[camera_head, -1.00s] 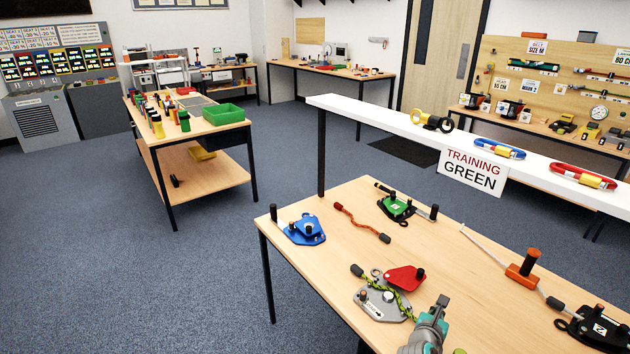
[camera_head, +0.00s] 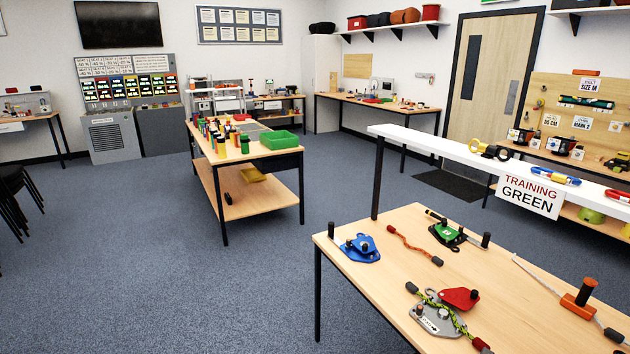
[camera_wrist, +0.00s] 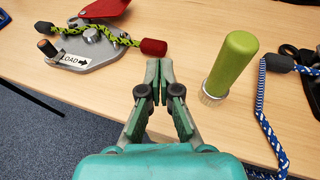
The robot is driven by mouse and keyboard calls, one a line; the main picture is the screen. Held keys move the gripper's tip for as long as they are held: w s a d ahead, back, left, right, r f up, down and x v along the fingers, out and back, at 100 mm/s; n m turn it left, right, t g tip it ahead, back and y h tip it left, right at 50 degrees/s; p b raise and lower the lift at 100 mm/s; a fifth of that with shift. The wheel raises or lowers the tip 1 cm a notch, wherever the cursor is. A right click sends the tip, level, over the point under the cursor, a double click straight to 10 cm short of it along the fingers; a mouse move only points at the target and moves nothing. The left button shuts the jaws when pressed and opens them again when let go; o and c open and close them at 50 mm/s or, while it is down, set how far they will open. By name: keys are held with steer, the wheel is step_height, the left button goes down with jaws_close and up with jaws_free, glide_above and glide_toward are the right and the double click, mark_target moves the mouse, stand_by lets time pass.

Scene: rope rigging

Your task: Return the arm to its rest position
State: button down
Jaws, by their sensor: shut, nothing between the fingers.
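My gripper (camera_wrist: 160,80) shows in the wrist view, with its green and grey fingers together and nothing between them. It is over the front part of the wooden table (camera_head: 385,286). In the wrist view, the grey plate device (camera_wrist: 82,52) marked LOAD, with a yellow-green rope (camera_wrist: 124,40) through it, lies beyond and left of the fingers. My gripper does not show in the head view.
Blue (camera_head: 358,248) and green (camera_head: 448,234) rope devices and a red rope (camera_head: 412,246) lie on the table. A blue-white rope (camera_wrist: 266,120) lies at right. A white rail (camera_head: 440,143) with a TRAINING GREEN sign (camera_head: 530,194) runs behind. Open carpet (camera_head: 200,290) lies left.

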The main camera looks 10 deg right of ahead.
steer(key=shift+s+a+f, duration=0.15)
steer(key=shift+s+a, duration=0.2)
steer(key=shift+a, duration=0.05)
steer(key=s+a+f+m+t+y, duration=0.25)
steer(key=s+a+f+m, duration=0.2)
steer(key=s+a, duration=0.55)
steer(key=s+a+f+m+t+y, duration=0.1)
steer(key=s+a+f+m+y, duration=0.4)
steer(key=s+a, duration=0.55)
steer(key=s+a+r+m+t+y, duration=0.1)
steer(key=s+a+r+m, duration=0.3)
steer(key=s+r+m, duration=0.4)
steer(key=s+a+r+m+y, duration=0.2)
steer(key=s+a+r+m, duration=0.2)
steer(key=s+r+m, duration=0.4)
steer(key=s, duration=0.6)
steer(key=shift+s+r+m+t, duration=0.2)
steer(key=shift+s+m+t, duration=0.15)
steer(key=shift+s, duration=0.05)
